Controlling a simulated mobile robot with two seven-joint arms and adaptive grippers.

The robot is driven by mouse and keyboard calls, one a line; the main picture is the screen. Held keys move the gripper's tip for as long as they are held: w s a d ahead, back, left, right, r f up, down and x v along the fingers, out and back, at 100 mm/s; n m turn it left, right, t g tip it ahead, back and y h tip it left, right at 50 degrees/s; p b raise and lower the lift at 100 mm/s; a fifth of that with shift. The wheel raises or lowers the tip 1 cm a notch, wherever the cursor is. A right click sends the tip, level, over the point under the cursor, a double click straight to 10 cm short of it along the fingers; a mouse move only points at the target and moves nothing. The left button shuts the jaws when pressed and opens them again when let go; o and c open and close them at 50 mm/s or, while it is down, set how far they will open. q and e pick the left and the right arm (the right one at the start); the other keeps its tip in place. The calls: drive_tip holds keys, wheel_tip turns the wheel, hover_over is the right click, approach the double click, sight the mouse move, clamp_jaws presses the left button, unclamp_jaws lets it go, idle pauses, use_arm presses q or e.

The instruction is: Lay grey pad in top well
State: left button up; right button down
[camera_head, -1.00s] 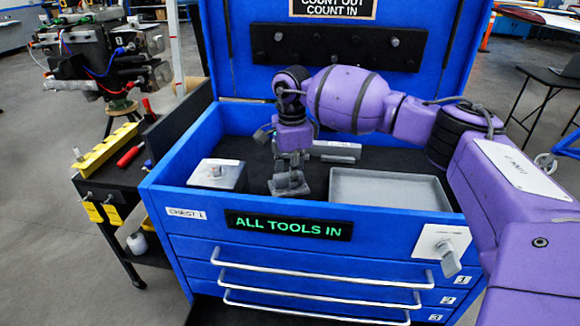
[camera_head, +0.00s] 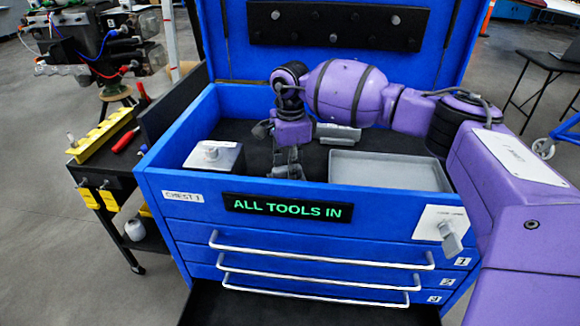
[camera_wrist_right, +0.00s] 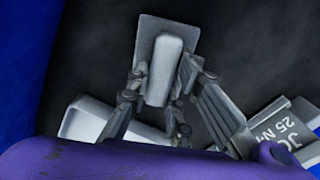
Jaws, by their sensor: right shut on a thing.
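My right gripper (camera_head: 288,168) is down inside the top well of the blue chest (camera_head: 236,124), close behind the front wall. In the right wrist view its fingers (camera_wrist_right: 160,92) are shut on the raised light block of the grey pad (camera_wrist_right: 148,38), a flat plate. The dark well floor (camera_wrist_right: 235,45) lies below the pad; I cannot tell whether the pad touches it. In the head view the front wall hides the lower part of the gripper and most of the pad. My left gripper is not in view.
A grey box with a knob (camera_head: 214,157) stands left of the gripper. A grey tray (camera_head: 390,170) lies to the right, and a grey labelled piece (camera_head: 338,133) lies behind. The chest's front wall (camera_head: 300,190) is close. The raised lid (camera_head: 335,60) stands behind.

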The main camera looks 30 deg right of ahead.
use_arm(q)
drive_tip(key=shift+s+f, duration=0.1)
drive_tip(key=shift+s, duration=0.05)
use_arm(e)
drive_tip(key=shift+f, duration=0.25)
drive_tip(key=c, duration=1.6)
unclamp_jaws()
drive_tip(key=shift+o, duration=0.6)
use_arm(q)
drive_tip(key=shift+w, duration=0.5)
use_arm(e)
drive_tip(key=shift+o, duration=0.7)
drive_tip(key=shift+r, duration=0.15)
drive_tip(key=shift+r+p, duration=0.8)
drive_tip(key=shift+r, duration=1.15)
drive_tip(key=shift+r+p, duration=0.45)
drive_tip(key=shift+r, duration=1.05)
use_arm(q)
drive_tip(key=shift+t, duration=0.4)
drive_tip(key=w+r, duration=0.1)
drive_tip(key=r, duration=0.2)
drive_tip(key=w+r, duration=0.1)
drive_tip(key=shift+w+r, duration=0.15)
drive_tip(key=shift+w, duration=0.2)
use_arm(e)
drive_tip(key=shift+f, duration=0.1)
